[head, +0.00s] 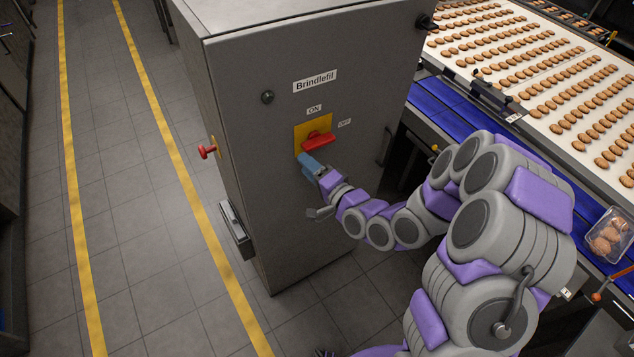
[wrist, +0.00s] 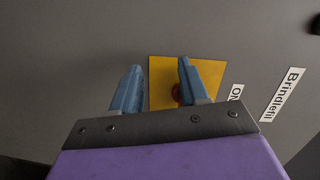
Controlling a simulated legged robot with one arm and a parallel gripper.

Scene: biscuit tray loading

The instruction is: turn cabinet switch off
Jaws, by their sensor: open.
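The grey cabinet (head: 300,200) has a yellow switch plate (head: 301,131) with a red switch handle (head: 318,140). The handle lies roughly level, its long end toward the OFF label (head: 344,123) on the right; the ON label (head: 314,109) is above the plate. My gripper (head: 307,162) is just below the handle, close to the cabinet face. In the wrist view my gripper (wrist: 160,65) shows its two blue fingers apart with nothing held between them. The yellow plate (wrist: 209,76) is behind the right finger, which hides most of the red handle (wrist: 176,93). I cannot tell whether they touch.
A red mushroom button (head: 207,151) sticks out of the cabinet's left side, above a grey box (head: 236,230). A biscuit conveyor (head: 550,75) with a blue belt (head: 445,105) runs at the right. The floor at the left is clear, with yellow lines.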

